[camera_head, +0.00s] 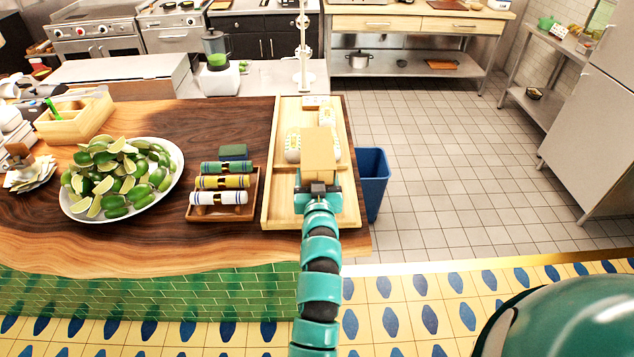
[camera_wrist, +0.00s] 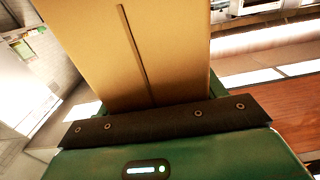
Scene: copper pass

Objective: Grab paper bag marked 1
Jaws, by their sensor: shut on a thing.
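A tan paper bag (camera_head: 319,152) is held by my gripper (camera_head: 318,187) above the wooden tray at the right end of the counter. In the wrist view the bag (camera_wrist: 165,50) fills the upper middle, with a dark vertical line on its face. My gripper (camera_wrist: 160,115) is shut on the bag's near end. No number shows on the side of the bag that I see, so I cannot tell its mark. My fingertips are largely hidden by the bag.
The wooden tray (camera_head: 268,190) holds white patterned items (camera_head: 292,147) behind the bag. To its left are a rack of rolled cloths (camera_head: 222,183) and a plate of limes (camera_head: 72,212). A blue bin (camera_head: 372,185) stands right of the counter. The tiled floor beyond is clear.

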